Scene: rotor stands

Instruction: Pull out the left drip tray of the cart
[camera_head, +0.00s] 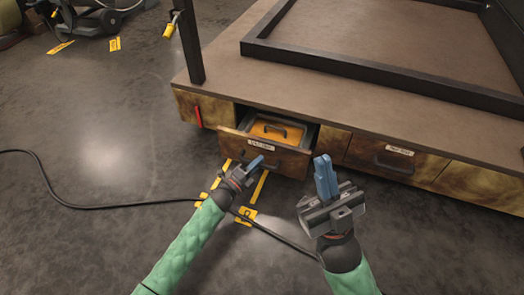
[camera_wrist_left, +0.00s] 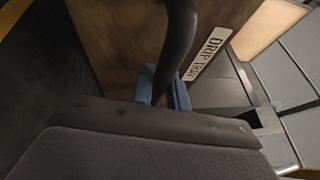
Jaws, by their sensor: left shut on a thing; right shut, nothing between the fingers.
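The left drip tray (camera_head: 262,158) is a wooden-fronted drawer in the cart's (camera_head: 225,82) base. It stands partly pulled out, with an orange panel and a dark handle inside it. My left gripper (camera_head: 256,162) is at the drawer front, shut on its dark handle (camera_wrist_left: 181,40). In the left wrist view, the blue fingers (camera_wrist_left: 163,88) close around the handle, beside the "DRIP TRAY" label (camera_wrist_left: 208,56). My right gripper (camera_head: 325,176) is shut and empty, raised in front of the cart to the right of the open drawer.
A second labelled drawer (camera_head: 385,160) with a dark handle is flush in the cart at right. A red handle (camera_head: 198,116) is on the cart's left front. A black cable (camera_head: 120,204) crosses the floor below. Yellow floor markings (camera_head: 244,216) lie under the left gripper. The floor at left is mostly clear.

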